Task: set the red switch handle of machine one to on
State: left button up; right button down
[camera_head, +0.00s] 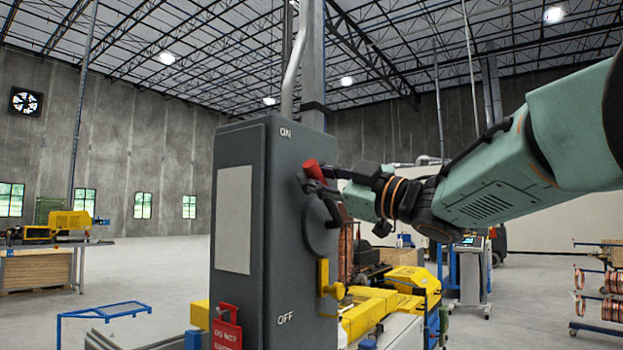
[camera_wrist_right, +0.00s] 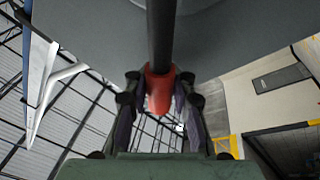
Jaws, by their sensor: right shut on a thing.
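A tall dark grey switch box (camera_head: 285,240) stands in the middle of the head view, with ON printed near its top and OFF near its bottom. The red switch handle (camera_head: 314,170) is on the box's right side, in the upper part, nearer the ON mark. My right gripper (camera_head: 318,178) is shut on the handle. In the right wrist view the red grip (camera_wrist_right: 159,90) sits between the two fingers, at the end of a dark lever (camera_wrist_right: 161,35). The fingers partly hide the handle in the head view. My left gripper is not in view.
A red tag (camera_head: 227,328) hangs low on the box's front, and a yellow latch (camera_head: 326,279) is on its side. A yellow machine (camera_head: 390,300) stands behind to the right. A blue frame (camera_head: 105,312) is at the lower left. Open floor lies further back.

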jog(key=c, duration=1.5)
grip_release()
jog(key=shift+d, duration=0.1)
jog(key=o, duration=0.4)
jog(key=shift+s+d+r, duration=0.1)
jog(key=shift+s+d, duration=0.1)
jog(key=shift+d, duration=0.1)
jog(key=shift+w+a, duration=0.2)
jog(key=shift+a, duration=0.1)
jog(key=shift+s+d+f, duration=0.2)
jog(key=shift+d+f, duration=0.05)
jog(key=shift+d, duration=0.15)
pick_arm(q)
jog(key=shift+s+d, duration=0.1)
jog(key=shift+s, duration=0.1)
pick_arm(e)
jog(key=v, duration=1.1)
jog(key=shift+s+d, duration=0.1)
jog(key=shift+s, duration=0.05)
